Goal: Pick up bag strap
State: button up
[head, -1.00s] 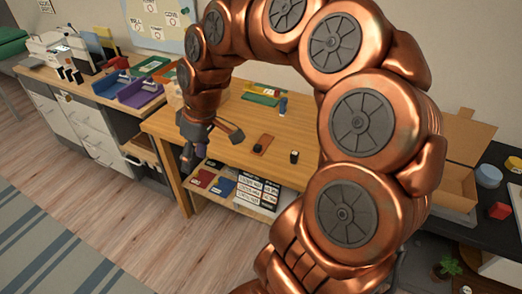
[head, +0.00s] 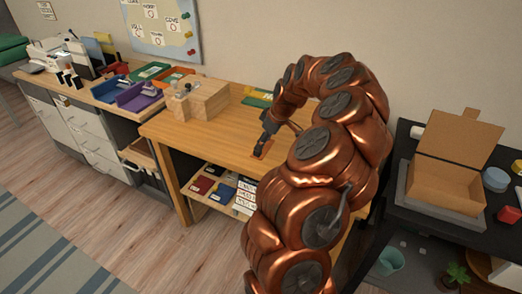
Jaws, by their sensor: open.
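A small brown strip (head: 262,149), which looks like the bag strap, lies flat on the wooden table (head: 215,142) near its front edge. In the head view my gripper (head: 266,132) is just above or at the strip, pointing down. The jaws are open. It is too small to tell whether the fingers touch the strip. My arm hides the table to the right of the strip.
A wooden block fixture (head: 200,100) stands on the table to the left. A green flat item (head: 258,97) lies at the back. Purple (head: 140,97) and orange (head: 175,77) trays sit on the left bench. An open cardboard box (head: 445,185) is on the right.

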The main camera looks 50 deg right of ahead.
jog(key=shift+p+x, duration=0.65)
jog(key=shift+x, duration=2.05)
jog(key=shift+d, duration=0.15)
jog(key=shift+c, duration=0.3)
grip_shut()
